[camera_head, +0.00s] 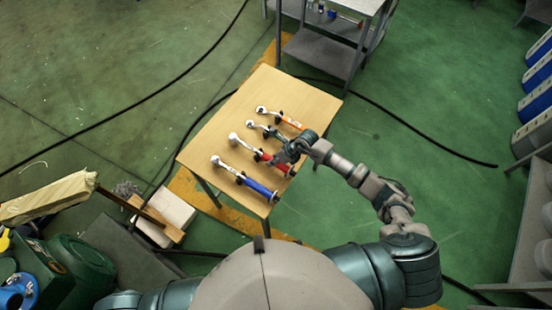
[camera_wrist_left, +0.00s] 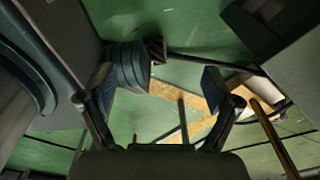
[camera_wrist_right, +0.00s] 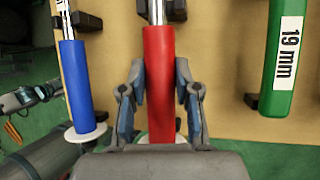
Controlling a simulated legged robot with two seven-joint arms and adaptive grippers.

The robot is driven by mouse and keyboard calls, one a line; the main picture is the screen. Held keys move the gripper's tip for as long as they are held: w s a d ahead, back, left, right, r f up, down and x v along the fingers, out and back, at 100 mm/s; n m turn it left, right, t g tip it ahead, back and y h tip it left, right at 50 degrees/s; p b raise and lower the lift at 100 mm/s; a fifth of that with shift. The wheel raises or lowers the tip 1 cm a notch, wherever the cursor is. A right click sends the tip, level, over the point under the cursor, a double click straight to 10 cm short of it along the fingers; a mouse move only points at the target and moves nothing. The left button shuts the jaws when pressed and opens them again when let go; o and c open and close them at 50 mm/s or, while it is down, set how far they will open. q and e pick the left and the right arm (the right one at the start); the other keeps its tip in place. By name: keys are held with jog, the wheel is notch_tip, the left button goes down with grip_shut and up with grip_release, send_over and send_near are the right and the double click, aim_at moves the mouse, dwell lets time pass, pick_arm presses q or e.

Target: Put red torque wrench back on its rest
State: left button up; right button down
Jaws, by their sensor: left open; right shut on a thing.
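The red torque wrench (camera_head: 281,166) is over the wooden table in the head view, between the blue wrench (camera_head: 258,188) and the others. Its red handle (camera_wrist_right: 158,75) fills the middle of the right wrist view. My right gripper (camera_head: 285,157) is shut on this handle, one finger on each side. A black rest block (camera_wrist_right: 174,9) shows by the wrench's shaft at the top. I cannot tell whether the wrench touches it. My left gripper (camera_wrist_left: 160,85) is open and empty in the left wrist view, away from the table; the head view does not show it.
The blue handle (camera_wrist_right: 76,85) lies left and the green "19 mm" handle (camera_wrist_right: 284,60) right of the red one. An orange wrench (camera_head: 290,121) lies farther back. The left part of the wooden table (camera_head: 215,130) is bare. A grey shelf cart (camera_head: 325,50) stands behind.

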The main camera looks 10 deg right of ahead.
jog(key=shift+a+f, duration=0.15)
jog(key=shift+a, duration=0.1)
jog(key=shift+d+f+b, duration=0.1)
jog(key=shift+f+b, duration=0.1)
jog(key=shift+b, duration=0.1)
jog(key=shift+d+f, duration=0.1)
jog(key=shift+d, duration=0.25)
jog(key=c, duration=1.3)
grip_release()
jog(key=o, duration=0.6)
jog(key=shift+c, duration=0.2)
jog(key=shift+s+a+f, duration=0.1)
jog(key=shift+a+f, duration=0.05)
pick_arm(q)
jog(key=shift+s+a+f, duration=0.1)
jog(key=shift+a+f, duration=0.3)
jog(key=shift+a, duration=0.05)
pick_arm(e)
jog(key=v, duration=1.2)
jog(key=shift+a, duration=0.2)
